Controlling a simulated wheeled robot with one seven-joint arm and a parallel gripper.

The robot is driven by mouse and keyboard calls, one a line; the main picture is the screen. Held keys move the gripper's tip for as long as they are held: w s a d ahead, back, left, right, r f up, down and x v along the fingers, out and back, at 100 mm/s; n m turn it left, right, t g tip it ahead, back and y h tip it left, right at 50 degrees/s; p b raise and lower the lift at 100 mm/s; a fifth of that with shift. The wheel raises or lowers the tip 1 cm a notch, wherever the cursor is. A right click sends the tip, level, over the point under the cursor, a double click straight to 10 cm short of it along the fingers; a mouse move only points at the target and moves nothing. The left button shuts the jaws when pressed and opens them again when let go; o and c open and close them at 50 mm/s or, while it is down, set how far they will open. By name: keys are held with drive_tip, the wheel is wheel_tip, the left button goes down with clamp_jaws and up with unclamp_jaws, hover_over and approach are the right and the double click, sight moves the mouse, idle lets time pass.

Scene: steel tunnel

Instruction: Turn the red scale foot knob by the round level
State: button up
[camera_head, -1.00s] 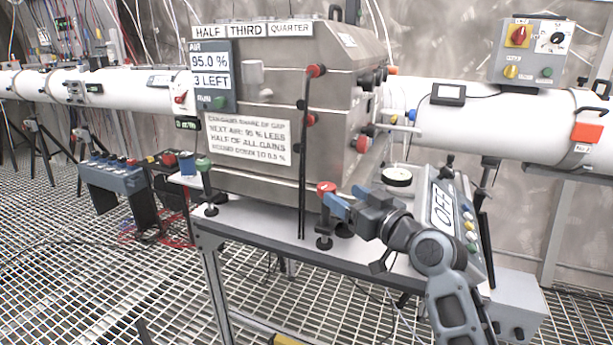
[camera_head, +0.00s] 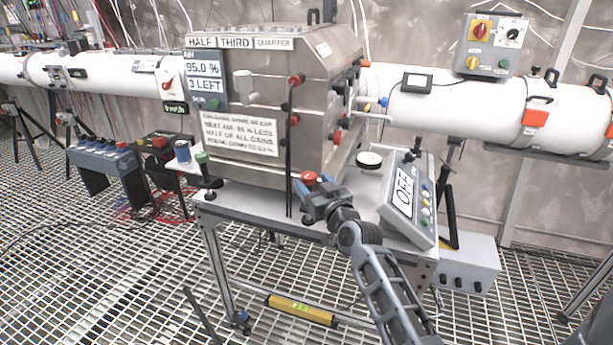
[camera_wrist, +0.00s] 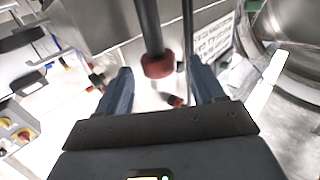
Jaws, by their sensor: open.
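The red foot knob (camera_head: 309,177) stands on a dark post at the front edge of the metal bench, below the steel box. My gripper (camera_head: 311,187) is close beside it, its blue fingers partly hiding the post. In the wrist view the red knob (camera_wrist: 158,66) lies between the two spread blue fingers of my gripper (camera_wrist: 160,75), with a gap on each side. How deep it sits between them I cannot tell. A round white dial with a dark rim (camera_head: 370,159), likely the round level, lies on the bench to the right.
A thin black rod (camera_head: 289,150) rises just left of the knob. The steel box (camera_head: 325,100) stands behind it. A grey panel marked OFF (camera_head: 403,190) is to the right. A green knob (camera_head: 202,157) stands at the bench's left end. Open grating floor lies in front.

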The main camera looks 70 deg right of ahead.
drive_tip(key=shift+x, duration=1.85)
drive_tip(key=shift+c, duration=0.3)
drive_tip(key=c, duration=0.9)
drive_tip(key=shift+f+b, duration=0.1)
drive_tip(key=shift+b, duration=0.25)
